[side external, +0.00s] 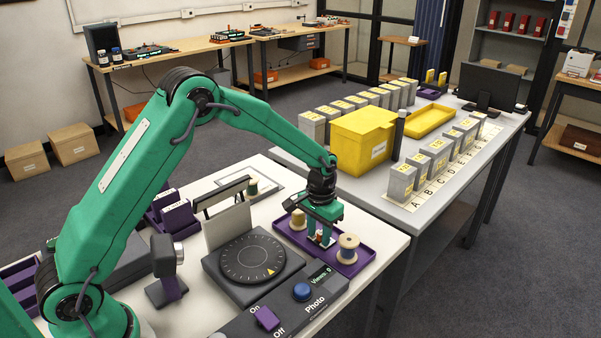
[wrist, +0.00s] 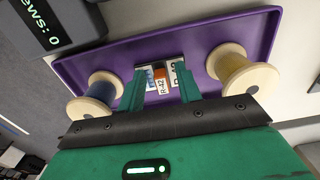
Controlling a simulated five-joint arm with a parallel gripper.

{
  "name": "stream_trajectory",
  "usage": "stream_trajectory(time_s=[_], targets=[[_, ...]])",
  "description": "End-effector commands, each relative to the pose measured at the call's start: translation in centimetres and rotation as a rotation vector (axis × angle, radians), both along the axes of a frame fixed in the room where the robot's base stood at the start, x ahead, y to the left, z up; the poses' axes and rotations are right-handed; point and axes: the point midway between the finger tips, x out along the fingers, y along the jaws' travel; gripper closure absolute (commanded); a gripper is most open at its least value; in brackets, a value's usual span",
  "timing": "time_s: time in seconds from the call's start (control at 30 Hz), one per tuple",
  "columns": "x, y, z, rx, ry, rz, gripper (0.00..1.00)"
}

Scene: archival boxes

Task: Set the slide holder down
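The slide holder (wrist: 160,77) is a small pale block with an orange-and-white label and black lettering. In the wrist view it sits between the two green fingers of my gripper (wrist: 160,84), which appear shut on it from both sides. It is low over the purple tray (wrist: 110,62); whether its underside touches the tray floor cannot be told. In the side view my gripper (side external: 321,238) points down over the tray (side external: 356,262), and the fingers hide most of the holder.
A blue-thread spool (wrist: 97,93) and a yellow-thread spool (wrist: 240,78) stand in the tray on either side of my fingers. A black turntable (side external: 253,258) and a control panel (side external: 290,305) lie beside the tray. A yellow box (side external: 362,140) stands on the table behind.

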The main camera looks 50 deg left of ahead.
Motion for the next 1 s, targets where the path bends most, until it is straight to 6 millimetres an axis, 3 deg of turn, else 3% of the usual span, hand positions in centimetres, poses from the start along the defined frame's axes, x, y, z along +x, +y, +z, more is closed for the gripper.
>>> stream_trajectory(time_s=[0.27, 0.8, 1.0], targets=[[0.1, 0.0, 1.7, 0.0, -0.003, 0.0, 0.66], [0.1, 0.0, 9.9, 0.0, -0.004, 0.0, 0.66], [0.0, 0.0, 11.8, 0.0, -0.002, 0.0, 0.66]])
